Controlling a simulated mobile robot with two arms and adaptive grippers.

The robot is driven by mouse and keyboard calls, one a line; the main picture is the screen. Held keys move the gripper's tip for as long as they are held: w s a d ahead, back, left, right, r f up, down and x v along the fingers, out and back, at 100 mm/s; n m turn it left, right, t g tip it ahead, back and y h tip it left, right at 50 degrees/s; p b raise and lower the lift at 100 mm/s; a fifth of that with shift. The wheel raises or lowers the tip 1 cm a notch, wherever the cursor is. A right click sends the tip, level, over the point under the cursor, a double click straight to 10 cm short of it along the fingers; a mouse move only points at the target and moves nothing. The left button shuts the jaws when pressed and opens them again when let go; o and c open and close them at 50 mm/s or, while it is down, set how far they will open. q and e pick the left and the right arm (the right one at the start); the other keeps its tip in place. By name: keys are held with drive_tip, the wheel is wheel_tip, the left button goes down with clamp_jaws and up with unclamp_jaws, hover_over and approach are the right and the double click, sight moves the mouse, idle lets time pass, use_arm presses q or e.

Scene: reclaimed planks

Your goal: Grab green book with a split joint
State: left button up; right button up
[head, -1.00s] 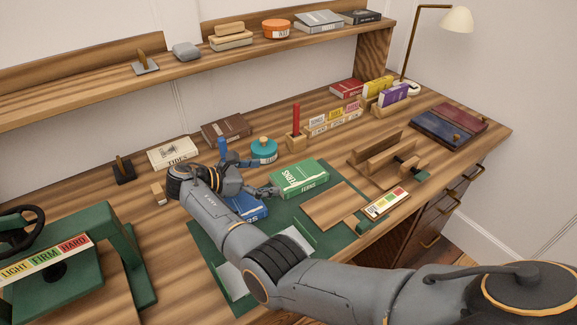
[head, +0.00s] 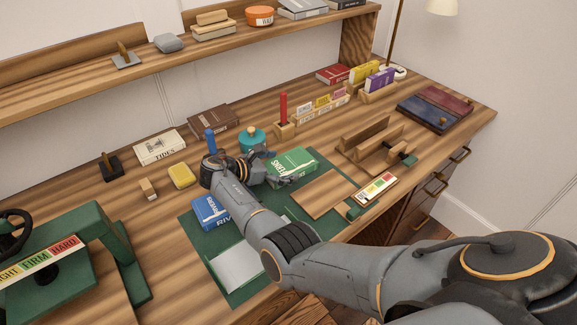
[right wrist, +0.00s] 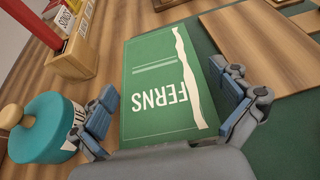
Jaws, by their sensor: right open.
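The green book (head: 293,164), titled FERNS, lies flat on the green mat (head: 243,288). In the right wrist view the green book (right wrist: 160,85) shows a jagged pale strip along its right side, like a split joint. My right gripper (head: 278,174) reaches the book's near left end. In the right wrist view my open right gripper (right wrist: 168,105) has one finger on each side of the book's near part. I cannot tell whether the fingers touch it. My left gripper is not in view.
A blue book (head: 211,212) lies on the mat beside my right arm. A teal round pot (head: 252,139) stands close to the gripper's left finger. A wooden board (head: 322,194) lies right of the green book. A green press (head: 80,262) stands at the left.

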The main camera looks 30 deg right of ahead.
drive_tip(key=shift+x, duration=0.8)
drive_tip(key=shift+c, duration=0.6)
drive_tip(key=c, duration=1)
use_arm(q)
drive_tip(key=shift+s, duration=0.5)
use_arm(e)
drive_tip(key=shift+o, duration=0.2)
drive_tip(key=shift+r, duration=0.1)
